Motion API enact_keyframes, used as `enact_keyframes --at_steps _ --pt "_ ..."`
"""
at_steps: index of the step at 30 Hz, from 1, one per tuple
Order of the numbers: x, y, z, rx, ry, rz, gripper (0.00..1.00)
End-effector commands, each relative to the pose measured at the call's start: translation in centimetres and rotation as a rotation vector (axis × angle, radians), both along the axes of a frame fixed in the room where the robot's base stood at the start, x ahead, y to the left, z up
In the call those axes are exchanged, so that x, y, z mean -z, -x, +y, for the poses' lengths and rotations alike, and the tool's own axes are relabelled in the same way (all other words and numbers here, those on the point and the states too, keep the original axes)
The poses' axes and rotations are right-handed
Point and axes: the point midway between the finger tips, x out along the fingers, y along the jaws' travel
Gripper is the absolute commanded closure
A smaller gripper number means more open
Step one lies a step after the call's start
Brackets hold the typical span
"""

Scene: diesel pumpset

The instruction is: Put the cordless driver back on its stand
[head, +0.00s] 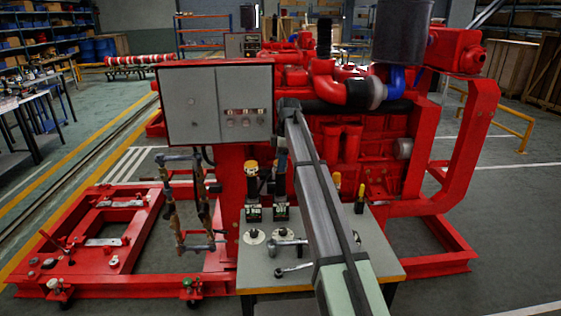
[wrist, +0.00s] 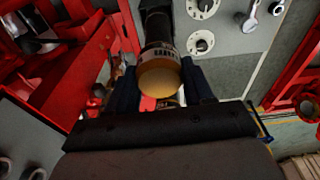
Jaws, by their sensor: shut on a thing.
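In the wrist view, my gripper (wrist: 158,68) has its two dark fingers on either side of a black cylindrical tool with an orange-yellow end cap, taken as the cordless driver (wrist: 158,72). The cap faces the camera, and the black body runs away toward the top edge. In the head view, two upright tools with green-marked bases stand side by side at the grey table's back: a yellow-topped one (head: 251,185) and a darker one (head: 280,185) beside my arm. I cannot tell which is the held one. My arm hides much of the gripper there. I cannot make out the stand clearly.
Two white round discs (head: 253,236) and metal wrenches (head: 295,268) lie on the grey table (head: 262,272). A yellow-handled tool (head: 360,197) stands right of my arm. The red pumpset (head: 340,150) and its control box (head: 215,105) rise close behind.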

Motion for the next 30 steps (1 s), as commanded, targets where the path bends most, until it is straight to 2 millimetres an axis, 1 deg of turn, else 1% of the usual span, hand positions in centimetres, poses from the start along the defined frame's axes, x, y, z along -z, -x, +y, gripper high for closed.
enact_keyframes --at_steps 5,6,15,24,26,29,30 --pt "0.2 0.0 0.0 0.0 0.0 -0.001 1.0" --pt "0.2 0.0 0.0 0.0 0.0 -0.001 0.46" --pt "0.3 0.0 0.0 0.0 0.0 0.0 0.19" --pt "0.1 0.0 0.0 0.0 0.0 0.0 0.19" --pt "-0.3 0.0 -0.1 0.0 0.0 0.0 0.19" --pt "-1.4 -0.1 -0.2 0.0 0.0 -0.001 0.19" --pt "-2.1 -0.1 -0.3 0.0 0.0 -0.002 0.19"
